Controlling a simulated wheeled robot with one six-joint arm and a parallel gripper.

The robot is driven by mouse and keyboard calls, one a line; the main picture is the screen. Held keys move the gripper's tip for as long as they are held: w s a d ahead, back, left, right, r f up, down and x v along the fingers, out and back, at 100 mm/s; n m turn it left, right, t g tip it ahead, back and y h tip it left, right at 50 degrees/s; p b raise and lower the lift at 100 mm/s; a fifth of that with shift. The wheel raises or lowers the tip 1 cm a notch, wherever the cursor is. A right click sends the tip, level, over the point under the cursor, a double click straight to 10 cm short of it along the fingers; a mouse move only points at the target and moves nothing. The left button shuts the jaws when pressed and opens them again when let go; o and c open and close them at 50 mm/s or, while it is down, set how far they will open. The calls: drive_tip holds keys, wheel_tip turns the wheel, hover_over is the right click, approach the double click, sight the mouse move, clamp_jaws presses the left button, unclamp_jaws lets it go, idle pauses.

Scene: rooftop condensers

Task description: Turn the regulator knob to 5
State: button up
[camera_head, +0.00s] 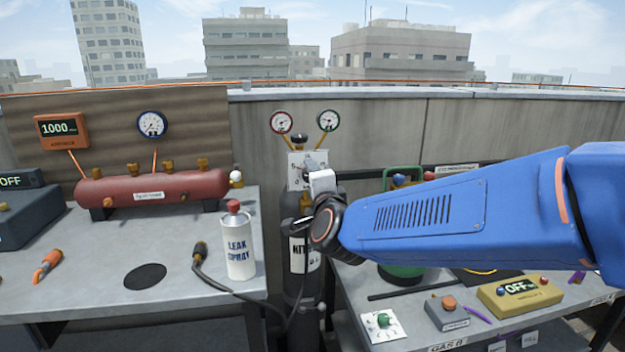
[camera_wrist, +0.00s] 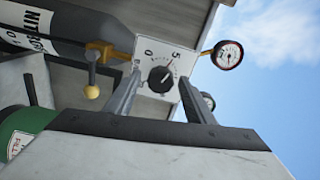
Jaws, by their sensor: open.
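The regulator's black knob (camera_wrist: 161,77) sits on a pale dial plate (camera_wrist: 150,58) marked 0 and 5 in the wrist view. Its pointer is too small to read surely. My gripper (camera_wrist: 159,80) is open, with one finger on each side of the knob; I cannot tell whether they touch it. In the head view the regulator plate (camera_head: 297,160) is on top of the nitrogen cylinder (camera_head: 298,275). There my arm and gripper (camera_head: 322,181) partly cover the plate and hide much of the knob.
Two gauges (camera_head: 282,122) (camera_head: 328,121) rise above the regulator. A brass valve (camera_wrist: 93,90) with a yellow ball end is beside the plate. A leak spray can (camera_head: 239,245) stands on the left bench. The right bench holds a yellow meter (camera_head: 519,294) and a green cylinder (camera_head: 403,274).

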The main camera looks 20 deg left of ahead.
drive_tip(key=v, duration=1.7)
drive_tip(key=shift+d, duration=0.2)
drive_tip(key=w+d+f+n+g+h, duration=0.1)
drive_tip(key=d+f+n+g, duration=0.25)
drive_tip(key=d, duration=0.75)
drive_tip(key=w+d+f+n+g+h, duration=0.15)
drive_tip(key=d+f+n, duration=0.35)
drive_tip(key=d, duration=0.6)
drive_tip(key=s+d+f+n+g+h, duration=0.1)
drive_tip(key=s+d+f+g+h, duration=0.1)
drive_tip(key=s+d+f, duration=0.3)
drive_tip(key=s+d+f+g+h, duration=0.3)
drive_tip(key=s+d, duration=0.8)
drive_tip(key=d, duration=0.7)
wheel_tip(320, 180, down, 3)
drive_tip(key=shift+s+d+r+n+g+h, duration=0.1)
drive_tip(key=shift+s+d+n+g+h, duration=0.2)
drive_tip(key=shift+h, duration=0.55)
drive_tip(key=shift+a, duration=0.1)
